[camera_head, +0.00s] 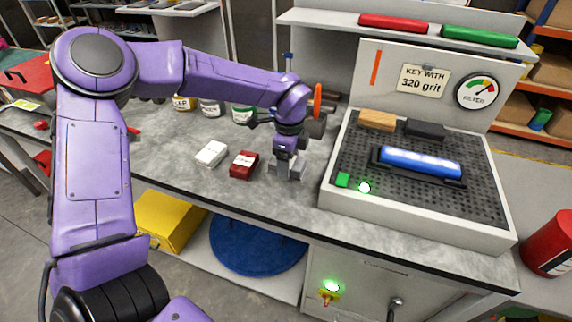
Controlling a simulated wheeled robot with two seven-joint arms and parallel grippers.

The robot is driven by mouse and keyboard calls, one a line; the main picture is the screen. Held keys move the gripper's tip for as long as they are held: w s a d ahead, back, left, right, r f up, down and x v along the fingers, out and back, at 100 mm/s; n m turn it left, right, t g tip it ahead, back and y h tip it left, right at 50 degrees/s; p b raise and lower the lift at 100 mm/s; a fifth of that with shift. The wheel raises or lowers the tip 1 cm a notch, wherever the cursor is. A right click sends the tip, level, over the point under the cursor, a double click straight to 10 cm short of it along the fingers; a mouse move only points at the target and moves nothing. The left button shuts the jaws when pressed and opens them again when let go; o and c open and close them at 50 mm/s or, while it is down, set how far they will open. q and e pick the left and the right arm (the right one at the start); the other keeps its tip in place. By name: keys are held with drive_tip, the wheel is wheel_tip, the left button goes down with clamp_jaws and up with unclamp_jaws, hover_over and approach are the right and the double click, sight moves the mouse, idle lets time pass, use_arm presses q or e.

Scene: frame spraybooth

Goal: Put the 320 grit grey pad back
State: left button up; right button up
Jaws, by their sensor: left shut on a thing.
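My left gripper (289,172) points down over the grey bench, just left of the spray booth tray. It is shut on the grey pad (297,167), which is mostly hidden by the fingers. The pad is at or close to the bench top; I cannot tell whether it touches. A red pad (243,165) with a white label lies to its left, and a white pad (211,154) lies further left. My right gripper is not in view.
A sign (422,80) reads "KEY WITH 320 grit". Cans (242,114) stand behind the pads. Bench space in front of the pads is clear.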

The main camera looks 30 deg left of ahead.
use_arm(q)
drive_tip(key=f, duration=0.1)
drive_tip(key=a+f, duration=0.1)
drive_tip(key=f, duration=0.2)
drive_tip(key=shift+w+a+f+p, duration=0.15)
drive_tip(key=shift+w+f+p, duration=0.15)
drive_tip(key=shift+p, duration=0.1)
drive_tip(key=shift+f, duration=0.25)
drive_tip(key=o, duration=0.6)
drive_tip(key=shift+b, duration=0.3)
drive_tip(key=o, duration=0.4)
drive_tip(key=shift+r+p, duration=0.3)
drive_tip(key=shift+p, duration=0.1)
wheel_tip(320, 180, up, 12)
drive_tip(key=shift+f+b, duration=0.1)
drive_tip(key=shift+b, duration=0.95)
